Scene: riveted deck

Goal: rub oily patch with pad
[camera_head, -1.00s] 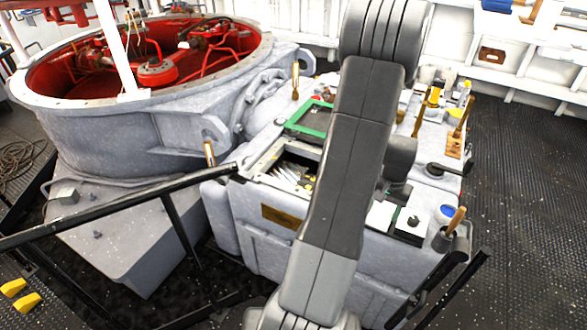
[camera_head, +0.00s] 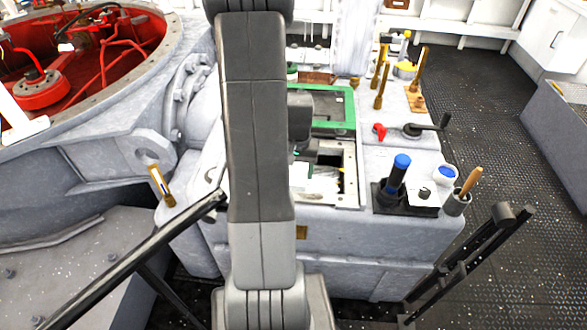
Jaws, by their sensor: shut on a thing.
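My arm crosses the middle of the head view and covers part of the grey worktop (camera_head: 385,150). A dark wrist part of mine shows just right of the forearm, over the worktop. My gripper's fingers and anything between them are hidden behind the arm. I cannot make out a pad. No oily patch can be told on the bare parts of the worktop; part of the top lies behind my arm.
A green frame (camera_head: 345,110) and an open recess (camera_head: 348,180) lie on the worktop. Right of them stand a blue-topped handle (camera_head: 397,173), a blue-and-white tub (camera_head: 445,174), a brush pot (camera_head: 457,203) and a black crank (camera_head: 428,128). Black railings (camera_head: 140,255) edge the front.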

